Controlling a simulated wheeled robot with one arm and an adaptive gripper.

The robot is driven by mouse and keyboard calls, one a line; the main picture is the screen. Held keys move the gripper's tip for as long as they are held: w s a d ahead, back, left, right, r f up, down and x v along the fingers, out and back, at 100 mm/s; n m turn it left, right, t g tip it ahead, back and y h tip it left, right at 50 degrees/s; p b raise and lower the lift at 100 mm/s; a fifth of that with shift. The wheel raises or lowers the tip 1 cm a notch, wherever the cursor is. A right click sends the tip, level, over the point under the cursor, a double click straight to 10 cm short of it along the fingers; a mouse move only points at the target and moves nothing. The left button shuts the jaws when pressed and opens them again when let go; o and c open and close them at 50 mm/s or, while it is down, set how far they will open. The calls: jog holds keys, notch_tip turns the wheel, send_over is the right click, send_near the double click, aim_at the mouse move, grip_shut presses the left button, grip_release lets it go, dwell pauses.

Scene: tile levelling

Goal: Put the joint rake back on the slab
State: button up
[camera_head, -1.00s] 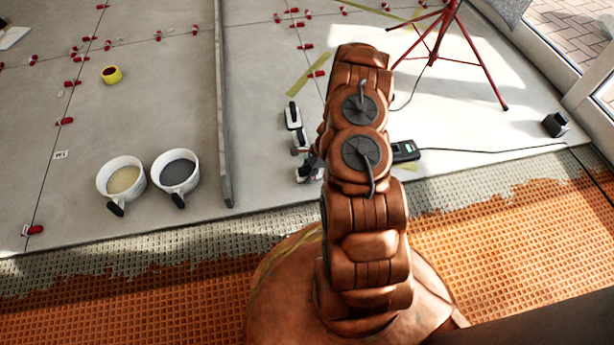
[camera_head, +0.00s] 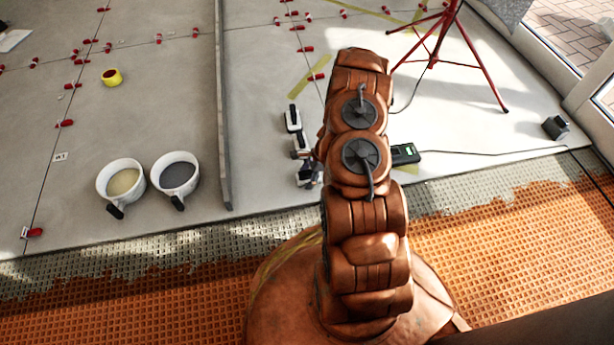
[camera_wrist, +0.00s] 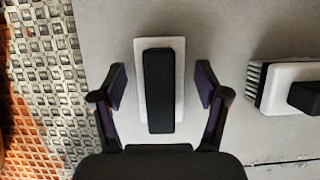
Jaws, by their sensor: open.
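In the wrist view, a tool with a flat white base and a long black handle (camera_wrist: 158,92) lies on the grey slab (camera_wrist: 215,25). It may be the joint rake, but its working edge does not show, so I cannot tell. My gripper (camera_wrist: 160,88) is open, with one finger on each side of this tool and a visible gap on both sides. In the head view my arm hides most of my gripper. A white and black tool (camera_head: 307,176) shows beside the arm near the slab's front edge.
A bristled brush (camera_wrist: 285,88) lies to the right in the wrist view. Another black-handled tool (camera_head: 292,117) lies farther back. Two white buckets (camera_head: 121,181) stand left of a grey bar (camera_head: 223,120). A black-and-green device (camera_head: 404,153) and red tripod (camera_head: 440,45) are right of my arm.

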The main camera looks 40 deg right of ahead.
jog(key=p+v, duration=0.5)
jog(key=v, duration=0.7)
jog(key=s+a+r+n+g, duration=0.1)
jog(key=s+a+r+n, duration=0.1)
jog(key=a+r+n, duration=0.7)
jog(key=s+a+r+n+g, duration=0.25)
jog(key=a+r, duration=0.85)
jog(key=r, duration=0.6)
jog(key=s+a+r+n+h, duration=0.1)
jog(key=s+r+n, duration=0.2)
jog(key=s, duration=0.5)
jog(key=s+a+r+n+g+h, duration=0.1)
jog(key=s+a+r+n, duration=0.1)
jog(key=s+r+n, duration=0.2)
jog(key=s+a+r+n+h, duration=0.2)
jog(key=s+r+n, duration=0.2)
jog(key=s, duration=0.7)
notch_tip(320, 180, up, 2)
jog(key=shift+s+r, duration=0.1)
jog(key=shift+s, duration=0.3)
jog(key=shift+a+g, duration=0.1)
jog(key=shift+g, duration=0.15)
